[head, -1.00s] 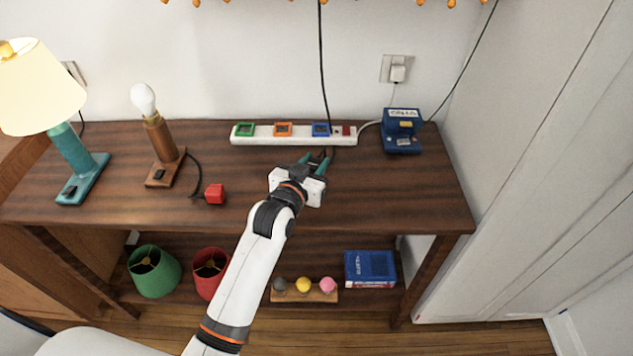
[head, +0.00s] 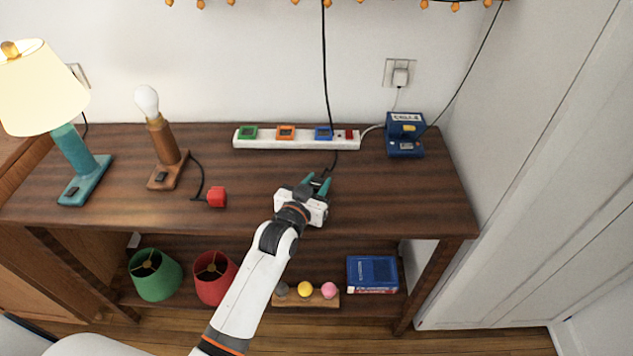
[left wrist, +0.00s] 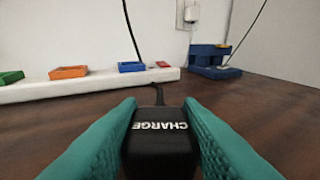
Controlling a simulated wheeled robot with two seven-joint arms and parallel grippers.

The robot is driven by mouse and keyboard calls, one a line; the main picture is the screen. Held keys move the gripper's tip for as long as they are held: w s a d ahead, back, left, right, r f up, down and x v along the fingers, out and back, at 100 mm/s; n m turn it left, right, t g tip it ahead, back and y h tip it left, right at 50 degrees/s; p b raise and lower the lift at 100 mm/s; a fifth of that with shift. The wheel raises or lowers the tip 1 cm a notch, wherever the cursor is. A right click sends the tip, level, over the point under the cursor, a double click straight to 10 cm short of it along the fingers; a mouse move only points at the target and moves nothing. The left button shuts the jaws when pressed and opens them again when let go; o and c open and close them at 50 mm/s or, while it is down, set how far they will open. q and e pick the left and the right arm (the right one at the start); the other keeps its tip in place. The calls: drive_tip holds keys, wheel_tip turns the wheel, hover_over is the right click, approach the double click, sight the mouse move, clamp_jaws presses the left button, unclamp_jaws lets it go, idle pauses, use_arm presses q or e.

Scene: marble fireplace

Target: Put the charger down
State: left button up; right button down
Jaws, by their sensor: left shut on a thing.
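The black charger (left wrist: 160,140), with the word CHARGE on it, sits between the green fingers of my left gripper (left wrist: 160,135) in the left wrist view. The fingers press on it from both sides. In the head view my left gripper (head: 319,183) is low over the wooden table (head: 400,200), in front of the white power strip (head: 300,144). The charger is mostly hidden there by the gripper. Its black cord (head: 328,90) runs up the wall. I cannot tell whether the charger touches the tabletop. My right gripper is not in view.
A blue device (head: 405,148) stands at the back right. A red plug (head: 216,197), a bare-bulb lamp (head: 160,150) and a teal lamp (head: 78,160) stand to the left. The tabletop right of my gripper is clear. The lower shelf holds lampshades (head: 155,277) and books (head: 372,272).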

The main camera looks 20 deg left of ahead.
use_arm(q)
drive_tip(key=o, duration=1)
drive_tip(key=shift+c, duration=0.2)
drive_tip(key=shift+r, duration=0.5)
drive_tip(key=s+a+r, duration=0.1)
drive_tip(key=s+r, duration=0.1)
drive_tip(key=s, duration=1)
drive_tip(key=shift+a+p, duration=0.15)
drive_tip(key=shift+p, duration=0.15)
drive_tip(key=shift+w, duration=0.1)
